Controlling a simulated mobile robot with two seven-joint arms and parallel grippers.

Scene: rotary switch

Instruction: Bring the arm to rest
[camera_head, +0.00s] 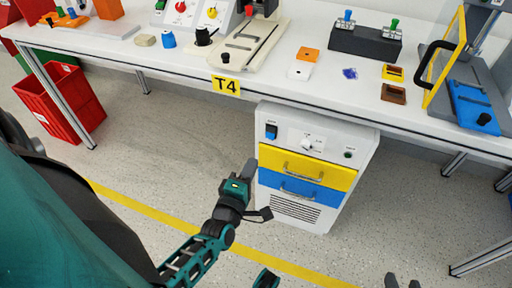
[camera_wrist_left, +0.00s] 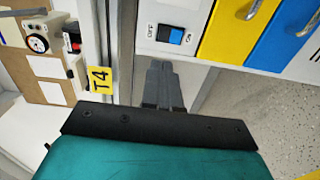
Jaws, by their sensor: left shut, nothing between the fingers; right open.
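My left gripper (camera_head: 252,165) is shut and empty. It is in front of the left side of a white cabinet under the table. In the left wrist view its closed fingers (camera_wrist_left: 163,70) point towards the cabinet, below a blue rocker switch (camera_wrist_left: 176,37); whether they touch the cabinet I cannot tell. The cabinet's top panel carries the rocker switch (camera_head: 271,131) and a white rotary knob (camera_head: 307,145), with a small dark round part (camera_head: 348,154) at the right. My right gripper (camera_head: 402,283) shows only its two spread fingertips at the bottom edge; it is open and empty.
The cabinet has a yellow drawer (camera_head: 305,167) and a blue drawer (camera_head: 300,190). The white table (camera_head: 180,62) above holds several devices and blocks. A red crate (camera_head: 62,105) stands on the floor at left. Speckled floor (camera_head: 170,130) is free left of the cabinet.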

